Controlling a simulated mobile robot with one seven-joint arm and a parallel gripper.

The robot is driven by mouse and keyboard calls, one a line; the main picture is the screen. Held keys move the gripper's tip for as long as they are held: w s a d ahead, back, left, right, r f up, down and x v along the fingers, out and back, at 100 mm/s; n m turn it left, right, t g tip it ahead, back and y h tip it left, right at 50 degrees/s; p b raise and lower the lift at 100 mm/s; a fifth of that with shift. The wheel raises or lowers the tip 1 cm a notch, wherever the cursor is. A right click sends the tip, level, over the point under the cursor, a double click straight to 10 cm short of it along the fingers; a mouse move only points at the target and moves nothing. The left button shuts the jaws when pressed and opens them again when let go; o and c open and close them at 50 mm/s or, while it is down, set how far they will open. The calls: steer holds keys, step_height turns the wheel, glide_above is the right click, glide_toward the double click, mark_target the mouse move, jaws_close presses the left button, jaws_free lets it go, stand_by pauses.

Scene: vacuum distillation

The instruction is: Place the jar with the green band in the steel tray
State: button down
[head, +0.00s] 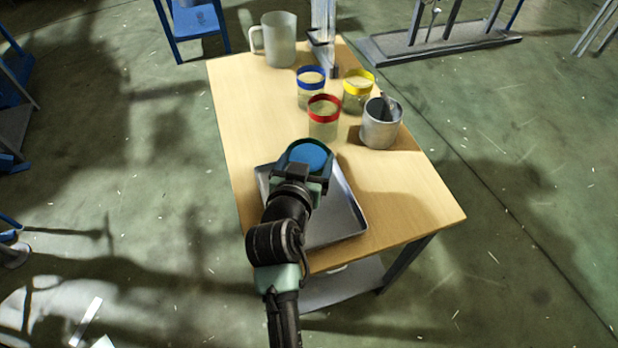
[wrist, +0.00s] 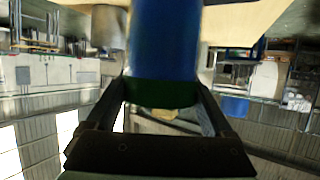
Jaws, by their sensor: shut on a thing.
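My gripper (head: 303,171) is shut on the jar with the green band (head: 309,154). The jar shows a blue round top in the head view. In the wrist view, the jar (wrist: 163,45) is blue with a dark green band, and it sits between the two fingers of my gripper (wrist: 163,100). The steel tray (head: 345,215) lies on the table's near part, partly hidden by my arm. The jar appears over the tray's far end; its height above the tray cannot be told.
On the wooden table (head: 410,195), beyond the tray, stand a red-banded jar (head: 323,127), a blue-banded jar (head: 311,92), a yellow-banded jar (head: 356,98) and a metal beaker (head: 379,130). A pitcher (head: 280,45) and an upright stand (head: 323,40) are farther back.

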steer(key=shift+s+f, duration=0.1)
steer(key=shift+f, duration=2.9)
steer(key=shift+b, duration=0.35)
steer(key=shift+f, duration=0.2)
jaws_free()
